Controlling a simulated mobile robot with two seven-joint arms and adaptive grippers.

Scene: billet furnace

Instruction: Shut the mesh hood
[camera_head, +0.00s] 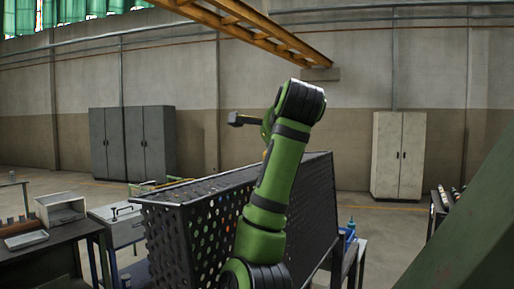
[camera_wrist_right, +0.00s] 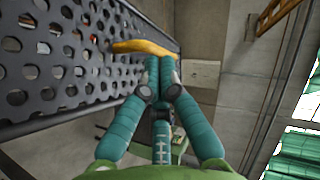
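The mesh hood (camera_head: 178,245) is a dark box with perforated walls, standing in the middle of the head view. My green right arm rises in front of it and hides part of it. The arm bends over near the hood's far top edge; its gripper is hidden there. In the right wrist view, the hood's mesh (camera_wrist_right: 50,75) fills the left side, with a yellow handle (camera_wrist_right: 132,46) at its edge. My right gripper (camera_wrist_right: 161,68) has its teal fingertips close together, at or against the handle; contact is unclear. My left gripper is not in view.
A bench (camera_head: 45,254) with a small white box (camera_head: 60,209) stands at left. Grey cabinets (camera_head: 133,143) and a pale cabinet (camera_head: 398,155) stand by the back wall. A yellow overhead beam (camera_head: 262,32) crosses above. Open floor lies behind the hood.

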